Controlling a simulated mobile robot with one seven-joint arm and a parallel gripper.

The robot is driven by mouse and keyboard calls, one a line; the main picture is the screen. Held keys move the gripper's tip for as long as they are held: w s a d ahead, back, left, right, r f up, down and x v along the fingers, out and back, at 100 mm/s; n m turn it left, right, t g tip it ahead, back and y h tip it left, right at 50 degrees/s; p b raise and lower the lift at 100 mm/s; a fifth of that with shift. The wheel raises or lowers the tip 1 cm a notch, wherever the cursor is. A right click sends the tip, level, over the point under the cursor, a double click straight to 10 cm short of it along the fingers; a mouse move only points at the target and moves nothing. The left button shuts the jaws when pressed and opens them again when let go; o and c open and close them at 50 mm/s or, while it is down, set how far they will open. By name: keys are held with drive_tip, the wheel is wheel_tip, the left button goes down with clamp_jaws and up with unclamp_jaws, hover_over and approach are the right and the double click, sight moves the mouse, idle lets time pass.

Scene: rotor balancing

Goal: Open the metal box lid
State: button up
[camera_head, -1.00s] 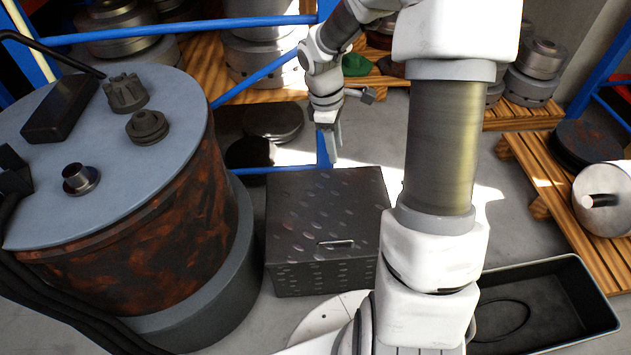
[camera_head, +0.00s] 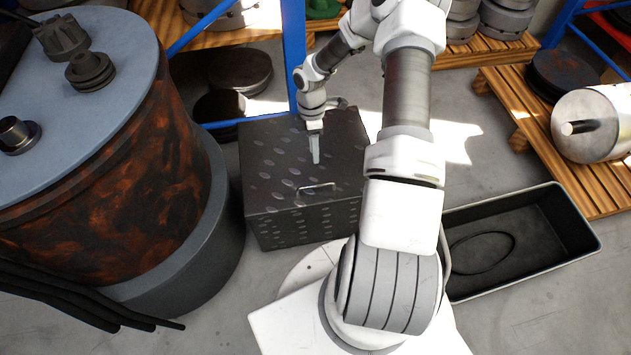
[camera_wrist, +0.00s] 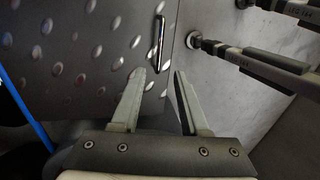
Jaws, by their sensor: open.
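The metal box (camera_head: 275,165) is dark with a raised tread pattern and stands on the floor in the middle of the head view. Its lid is shut. A thin metal handle (camera_head: 316,187) lies near the lid's front edge. The handle also shows in the wrist view (camera_wrist: 159,40), beyond my fingertips and upright in that picture. My gripper (camera_head: 315,158) points down over the lid, behind the handle. In the wrist view my gripper (camera_wrist: 162,75) is open, with nothing between its two fingers. The fingers look apart from the handle.
A large rusty drum (camera_head: 120,200) with a grey top stands close to the box's left. An open black tray (camera_head: 545,225) lies on the floor at the right. Blue rack posts (camera_head: 293,50) and wooden pallets (camera_head: 500,90) stand behind. Dark rods (camera_wrist: 265,65) cross the wrist view's upper right.

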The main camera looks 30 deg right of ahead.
drive_tip(key=f+b, duration=0.1)
drive_tip(key=f, duration=0.3)
drive_tip(key=s+f+b, duration=0.1)
drive_tip(key=f, duration=0.3)
drive_tip(key=s+f+b, duration=0.1)
drive_tip(key=f, duration=0.3)
drive_tip(key=shift+s+a+f+b, duration=0.2)
drive_tip(key=shift+a+b, duration=0.1)
drive_tip(key=shift+a, duration=0.1)
clamp_jaws()
idle(0.7)
